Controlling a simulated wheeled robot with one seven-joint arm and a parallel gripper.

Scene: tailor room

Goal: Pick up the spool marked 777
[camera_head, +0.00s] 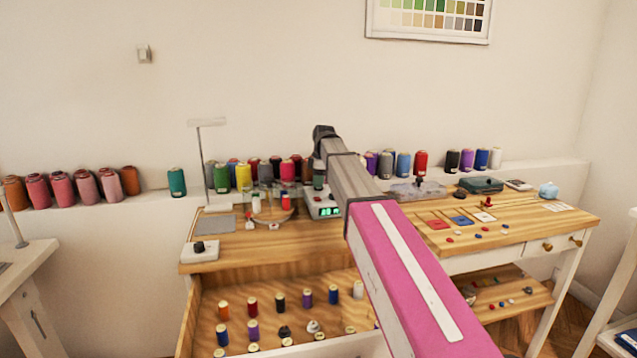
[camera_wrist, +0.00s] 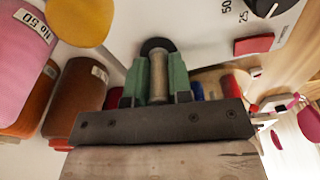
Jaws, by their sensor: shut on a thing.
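My gripper (camera_wrist: 157,88) shows in the wrist view with its two green fingers on either side of a small spool (camera_wrist: 159,78). The spool has a tan body and a dark round end, and the fingers are shut on it. No number can be read on it. In the head view my gripper (camera_head: 318,178) hangs at the end of the arm, above the white device with a green display (camera_head: 324,211) at the back of the table. No marking 777 is legible in either view.
Large thread cones (camera_head: 222,179) line the ledge behind the table (camera_head: 330,240); a pink cone labelled No 50 (camera_wrist: 35,45) is close in the wrist view. An open drawer (camera_head: 265,335) with several small spools is below. Cards and buttons lie at the right.

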